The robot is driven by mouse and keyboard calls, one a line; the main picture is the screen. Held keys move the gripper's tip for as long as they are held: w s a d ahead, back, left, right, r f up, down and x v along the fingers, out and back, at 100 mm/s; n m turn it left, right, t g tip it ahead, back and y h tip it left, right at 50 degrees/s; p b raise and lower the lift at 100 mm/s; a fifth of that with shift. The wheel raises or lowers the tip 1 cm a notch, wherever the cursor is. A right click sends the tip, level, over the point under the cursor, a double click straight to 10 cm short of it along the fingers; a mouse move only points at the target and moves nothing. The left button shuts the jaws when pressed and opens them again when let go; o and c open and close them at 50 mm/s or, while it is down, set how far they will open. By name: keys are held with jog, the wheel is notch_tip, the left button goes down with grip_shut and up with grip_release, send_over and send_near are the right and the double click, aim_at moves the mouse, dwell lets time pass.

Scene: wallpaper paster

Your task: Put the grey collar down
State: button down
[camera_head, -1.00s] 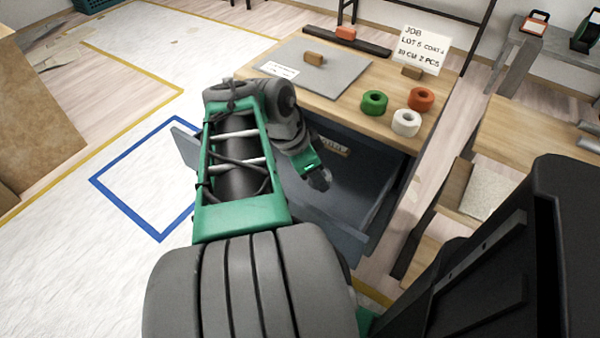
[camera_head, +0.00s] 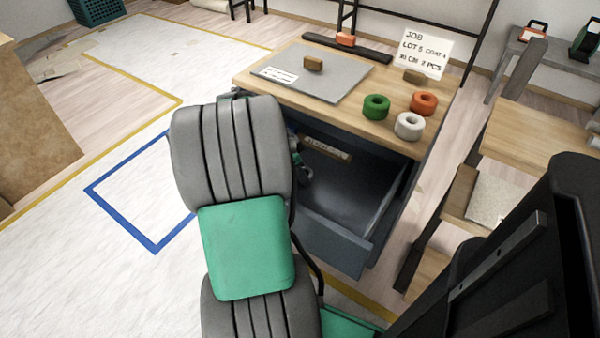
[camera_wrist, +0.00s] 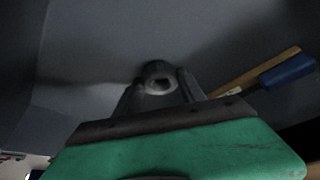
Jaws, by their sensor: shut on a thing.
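My gripper (camera_wrist: 158,92) is shut on the grey collar (camera_wrist: 158,69), a small dark ring with a hole, at the middle of the wrist view. The collar is held between the fingertips, with the dark grey drawer interior behind it. Whether it touches the drawer floor I cannot tell. In the head view my arm covers the left part of the open drawer (camera_head: 352,248), and only a bit of my gripper (camera_head: 302,174) shows at the drawer's left side. The collar cannot be made out there.
A wooden strip (camera_wrist: 240,80) and a blue-handled tool (camera_wrist: 287,70) lie right of the collar. On the bench top (camera_head: 385,135) stand green (camera_head: 376,106), orange (camera_head: 424,103) and white (camera_head: 408,126) rolls. A grey plate (camera_head: 340,80) lies behind. The drawer's right part looks clear.

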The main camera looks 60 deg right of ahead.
jog(key=c, duration=1.1)
grip_release()
jog(key=shift+f, duration=0.1)
jog(key=shift+c, duration=0.2)
jog(key=o, duration=0.5)
jog(key=shift+c, duration=0.2)
jog(key=shift+r, duration=0.45)
jog(key=p+v, duration=0.3)
jog(key=v, duration=0.8)
jog(key=shift+r, duration=0.25)
jog(key=shift+a, duration=0.1)
